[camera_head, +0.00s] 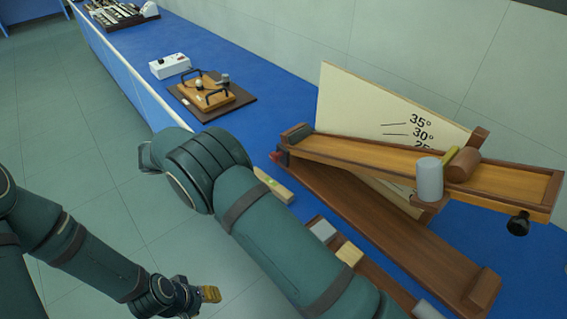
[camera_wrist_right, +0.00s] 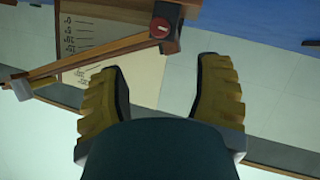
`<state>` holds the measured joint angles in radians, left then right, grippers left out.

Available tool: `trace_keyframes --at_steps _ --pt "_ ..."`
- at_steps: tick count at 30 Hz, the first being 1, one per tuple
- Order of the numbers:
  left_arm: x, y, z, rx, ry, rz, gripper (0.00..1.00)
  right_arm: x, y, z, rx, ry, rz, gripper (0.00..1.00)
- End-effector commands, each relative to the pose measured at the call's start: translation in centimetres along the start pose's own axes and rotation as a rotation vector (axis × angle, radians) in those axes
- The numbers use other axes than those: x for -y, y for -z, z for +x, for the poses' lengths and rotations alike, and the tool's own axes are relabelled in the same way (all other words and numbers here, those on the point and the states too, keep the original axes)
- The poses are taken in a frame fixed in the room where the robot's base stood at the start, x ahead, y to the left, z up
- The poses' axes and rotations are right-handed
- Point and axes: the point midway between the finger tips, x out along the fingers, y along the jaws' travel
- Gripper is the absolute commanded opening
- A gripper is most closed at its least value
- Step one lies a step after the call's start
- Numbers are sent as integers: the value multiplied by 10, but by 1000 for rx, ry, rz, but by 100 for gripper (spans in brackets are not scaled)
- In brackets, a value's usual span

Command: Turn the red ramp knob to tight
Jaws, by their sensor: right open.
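The red ramp knob (camera_wrist_right: 160,28) sits on the wooden end block of the ramp in the right wrist view, with a dark base around it. A small red part, likely the same knob, shows at the ramp's left end (camera_head: 281,158) in the head view. My right gripper (camera_wrist_right: 160,72) is open and empty, its yellow fingers apart. The knob lies beyond the fingertips, not between them. The right gripper is hidden in the head view. The wooden ramp (camera_head: 385,157) is tilted against its angle board (camera_head: 357,103). My left gripper (camera_head: 205,295) hangs low at left; its opening is unclear.
A grey cylinder (camera_head: 429,180) and a brown block (camera_head: 464,163) are on the ramp. A black knob (camera_head: 519,223) hangs under its right end. A wooden board with handles (camera_head: 212,97) and a white box (camera_head: 170,66) stand farther back on the blue bench.

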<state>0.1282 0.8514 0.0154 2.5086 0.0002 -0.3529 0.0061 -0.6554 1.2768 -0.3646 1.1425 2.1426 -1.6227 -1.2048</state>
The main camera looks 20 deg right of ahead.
Motion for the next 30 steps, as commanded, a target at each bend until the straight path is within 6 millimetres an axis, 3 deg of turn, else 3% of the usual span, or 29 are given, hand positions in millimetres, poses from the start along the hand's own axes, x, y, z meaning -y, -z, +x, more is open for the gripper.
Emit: trace_keyframes --at_steps 7,21,30 --pt "1 -2 4 3 0 2 47 1 -2 18 0 0 1 65" --pt "5 -4 14 9 -1 4 47 1 -2 107 -1 -1 2 65" --pt "6 -4 17 7 -1 4 47 1 -2 136 -1 1 2 65"
